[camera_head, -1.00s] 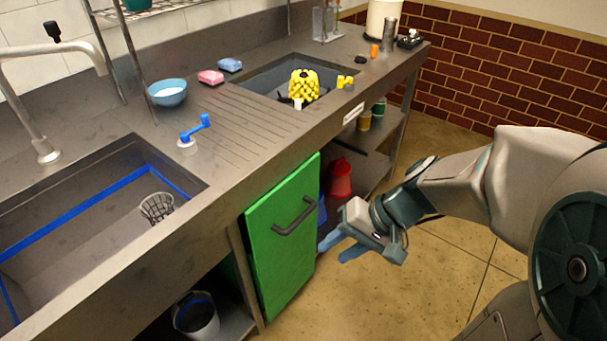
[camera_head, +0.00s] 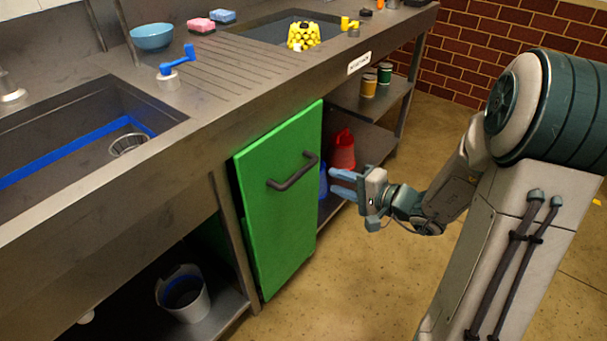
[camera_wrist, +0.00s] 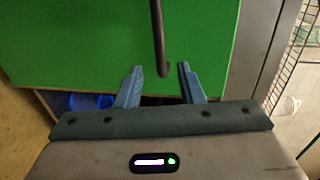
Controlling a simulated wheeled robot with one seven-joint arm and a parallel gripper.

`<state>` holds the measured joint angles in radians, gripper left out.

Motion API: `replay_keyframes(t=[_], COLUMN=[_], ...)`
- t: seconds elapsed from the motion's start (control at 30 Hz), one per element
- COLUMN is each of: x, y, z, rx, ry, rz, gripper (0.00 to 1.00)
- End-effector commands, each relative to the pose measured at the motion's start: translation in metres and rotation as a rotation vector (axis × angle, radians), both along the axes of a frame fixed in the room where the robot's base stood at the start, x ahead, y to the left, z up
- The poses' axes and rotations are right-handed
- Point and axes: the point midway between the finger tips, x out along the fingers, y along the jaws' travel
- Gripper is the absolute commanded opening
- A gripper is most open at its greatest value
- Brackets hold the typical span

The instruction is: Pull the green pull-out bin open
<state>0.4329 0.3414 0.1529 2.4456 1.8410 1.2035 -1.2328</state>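The green pull-out bin (camera_head: 270,215) has a flat green front under the counter. Its front stands slightly proud of the counter frame, with a dark gap at its left edge. A dark bar handle (camera_head: 293,172) is fixed across its upper part. My gripper (camera_head: 338,183) is to the right of the handle, apart from it, with its blue fingers pointing left toward the green front. In the wrist view, the two fingers (camera_wrist: 158,82) are spread with nothing between them. The handle (camera_wrist: 160,40) lies just beyond the fingertips, roughly in line with the gap between them.
A steel counter (camera_head: 215,105) with sinks runs above the bin. A red container (camera_head: 342,150) and cans (camera_head: 369,86) stand on shelves to the right. A grey bucket (camera_head: 184,293) stands on the lower left shelf. The floor (camera_head: 370,275) before the bin is clear.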

Motion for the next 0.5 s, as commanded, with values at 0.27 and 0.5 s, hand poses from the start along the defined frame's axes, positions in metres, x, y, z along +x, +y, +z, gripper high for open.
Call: replay_keyframes(t=[0.27, 0.5], x=[0.036, 0.059], y=[0.048, 0.077], z=[-0.015, -0.021], rx=[0.001, 0.001], ry=[0.002, 0.001], rz=[0.006, 0.005], gripper=[0.34, 0.34])
